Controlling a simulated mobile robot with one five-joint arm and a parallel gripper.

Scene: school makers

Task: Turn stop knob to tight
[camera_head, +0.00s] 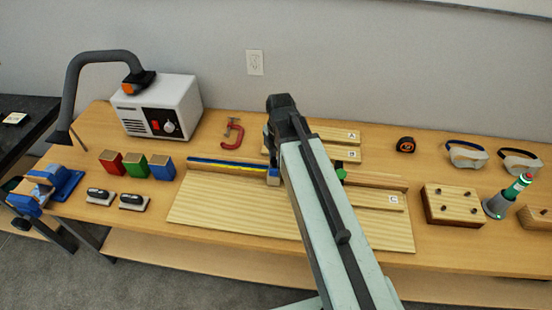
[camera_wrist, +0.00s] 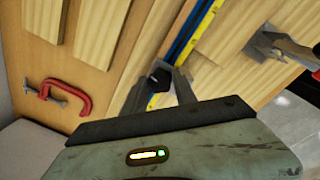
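In the wrist view, the dark stop knob (camera_wrist: 160,77) sits on the blue track beside the yellow ruler strip (camera_wrist: 198,32). My gripper (camera_wrist: 161,82) reaches down over it with its two grey fingers apart, one on each side of the knob. Contact between fingers and knob cannot be made out. In the head view, the ruler track (camera_head: 228,167) runs along the wooden board, and a blue-grey block (camera_head: 273,176) stands at its right part, beside my arm. My arm hides the knob and my fingertips there.
A red clamp (camera_head: 232,133) lies behind the track; it also shows in the wrist view (camera_wrist: 65,100). Wooden planks (camera_head: 340,136) lie at the back. A white machine (camera_head: 158,105) and coloured blocks (camera_head: 135,166) stand left. A drilled wooden block (camera_head: 453,205) stands right.

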